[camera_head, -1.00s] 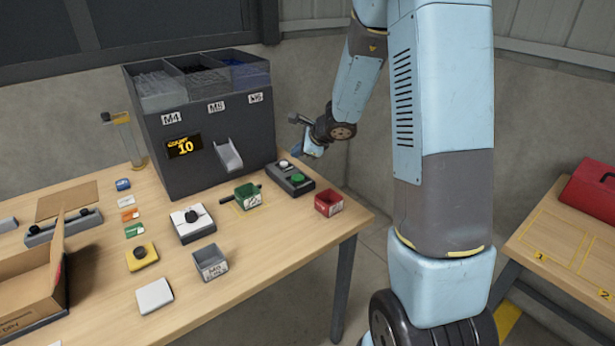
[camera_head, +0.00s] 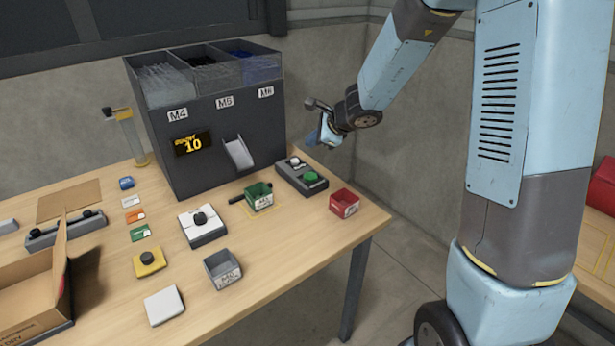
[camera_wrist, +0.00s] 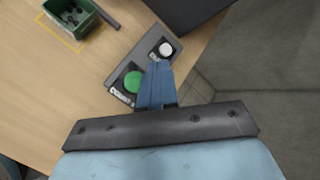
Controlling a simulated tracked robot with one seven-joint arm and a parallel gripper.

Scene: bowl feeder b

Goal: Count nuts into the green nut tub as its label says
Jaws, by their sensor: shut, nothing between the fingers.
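The green nut tub (camera_head: 258,197) stands on the table in front of the feeder chute (camera_head: 238,153). Its white label is too small to read surely. In the wrist view the tub (camera_wrist: 68,32) has several dark pieces inside. A button box (camera_head: 300,177) with a green button (camera_wrist: 133,81) and a white button (camera_wrist: 166,49) lies right of the tub. My gripper (camera_head: 316,140) is shut and empty, above the box; its fingertips (camera_wrist: 158,68) appear between the buttons in the wrist view.
A red tub (camera_head: 344,204) stands near the table's right edge, and a grey tub (camera_head: 222,269) nearer the front. A scale-like white box with a black knob (camera_head: 202,227), a yellow button box (camera_head: 149,263) and an open carton (camera_head: 30,290) stand further left.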

